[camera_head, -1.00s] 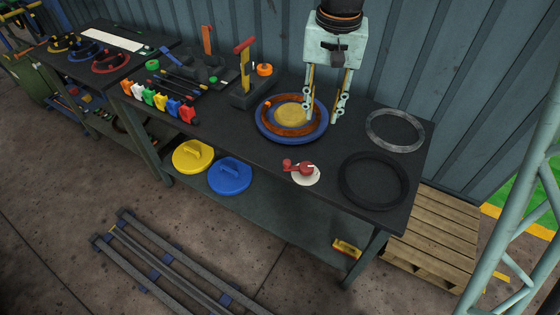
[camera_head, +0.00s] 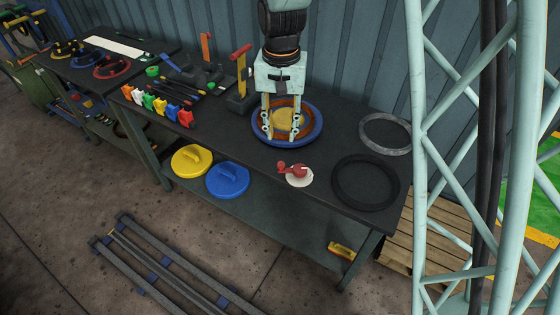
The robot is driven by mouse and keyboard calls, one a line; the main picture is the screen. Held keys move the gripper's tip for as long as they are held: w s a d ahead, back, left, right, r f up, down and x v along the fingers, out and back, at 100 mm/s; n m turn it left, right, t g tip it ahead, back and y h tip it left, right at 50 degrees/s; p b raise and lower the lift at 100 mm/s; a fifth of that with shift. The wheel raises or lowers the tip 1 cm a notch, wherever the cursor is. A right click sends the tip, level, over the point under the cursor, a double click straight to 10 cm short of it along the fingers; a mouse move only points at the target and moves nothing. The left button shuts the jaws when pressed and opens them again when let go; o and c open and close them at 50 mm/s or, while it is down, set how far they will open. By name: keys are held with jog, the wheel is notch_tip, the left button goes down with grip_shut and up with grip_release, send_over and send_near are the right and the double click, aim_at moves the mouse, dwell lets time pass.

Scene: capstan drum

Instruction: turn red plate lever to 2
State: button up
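The red lever (camera_head: 299,170) sits on a small white round plate (camera_head: 300,181) at the front edge of the dark workbench. Its knobbed end points left; any numbers on the plate are too small to read. My gripper (camera_head: 283,132) points down over the round blue-rimmed drum (camera_head: 312,138) with its orange ring and yellow centre, behind the lever. Its two fingers are apart, with the yellow centre showing between them. I cannot tell whether the fingertips touch the drum. The gripper is clear of the red lever.
A grey ring (camera_head: 386,133) and a black ring (camera_head: 366,182) lie to the right on the bench. Coloured clips (camera_head: 160,103) and an upright red-handled lever (camera_head: 241,66) stand left. Yellow (camera_head: 192,160) and blue (camera_head: 227,180) lidded discs lie on the lower shelf.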

aim_at(281, 163)
jog(key=shift+f, duration=0.1)
jog(key=shift+f+b, duration=0.35)
jog(key=shift+f, duration=6.45)
grip_shut()
